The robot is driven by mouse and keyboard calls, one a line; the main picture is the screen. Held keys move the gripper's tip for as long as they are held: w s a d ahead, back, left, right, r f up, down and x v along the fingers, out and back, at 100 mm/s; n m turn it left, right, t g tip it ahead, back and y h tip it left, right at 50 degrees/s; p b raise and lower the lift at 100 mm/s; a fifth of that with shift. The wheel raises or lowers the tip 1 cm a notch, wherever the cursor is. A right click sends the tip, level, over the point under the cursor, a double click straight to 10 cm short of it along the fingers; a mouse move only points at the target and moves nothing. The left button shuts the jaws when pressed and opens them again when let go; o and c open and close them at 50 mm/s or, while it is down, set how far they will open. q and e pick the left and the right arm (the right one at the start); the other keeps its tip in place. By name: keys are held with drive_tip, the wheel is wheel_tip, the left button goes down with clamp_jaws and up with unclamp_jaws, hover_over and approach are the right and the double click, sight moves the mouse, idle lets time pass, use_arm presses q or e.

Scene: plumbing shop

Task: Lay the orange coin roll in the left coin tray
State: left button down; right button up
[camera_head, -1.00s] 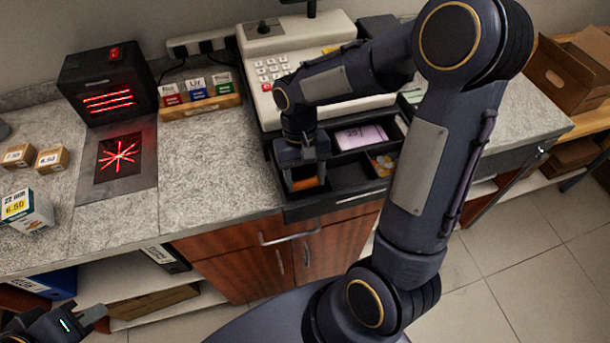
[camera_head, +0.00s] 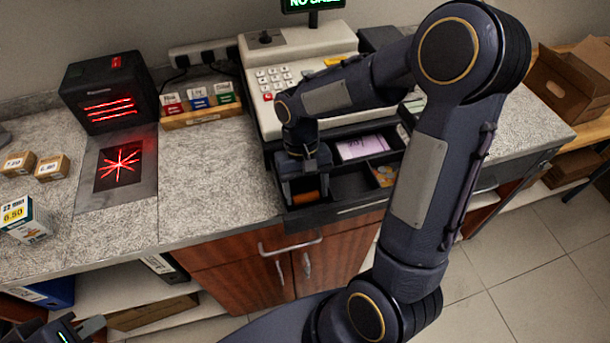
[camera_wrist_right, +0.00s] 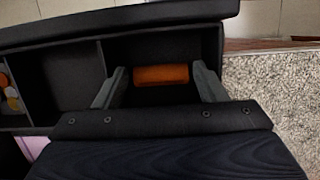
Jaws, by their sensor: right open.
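The orange coin roll (camera_head: 306,197) lies in the left coin tray (camera_head: 291,206), the left front compartment of the open cash drawer. In the right wrist view the orange coin roll (camera_wrist_right: 161,75) lies crosswise in the dark tray (camera_wrist_right: 150,46), between the fingers with a gap on each side. My right gripper (camera_head: 304,194) is open above this compartment, and its fingers also show in the right wrist view (camera_wrist_right: 160,88). My left gripper (camera_head: 90,328) is at the lower left edge, far from the drawer and partly cut off.
The cash register (camera_head: 290,75) stands behind the drawer. A pink note (camera_head: 362,147) and some coins (camera_head: 383,174) lie in other compartments. A black scanner (camera_head: 108,90), small boxes (camera_head: 52,167) and a card rack (camera_head: 200,116) stand to the left. The counter between is clear.

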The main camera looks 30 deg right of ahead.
sight(302, 190)
drive_tip(key=shift+r+p, duration=0.5)
drive_tip(key=shift+r, duration=0.35)
drive_tip(key=a+b+v, duration=0.1)
drive_tip(key=b+v, duration=0.1)
drive_tip(key=v, duration=0.8)
drive_tip(key=s+a+n+t+y, duration=0.1)
drive_tip(key=s+t+y, duration=0.2)
drive_tip(key=s+t, duration=0.5)
drive_tip(key=s, duration=0.6)
drive_tip(key=shift+a+f+t, duration=0.15)
drive_tip(key=shift+a+t, duration=0.05)
drive_tip(key=shift+t, duration=0.2)
drive_tip(key=shift+s, duration=0.15)
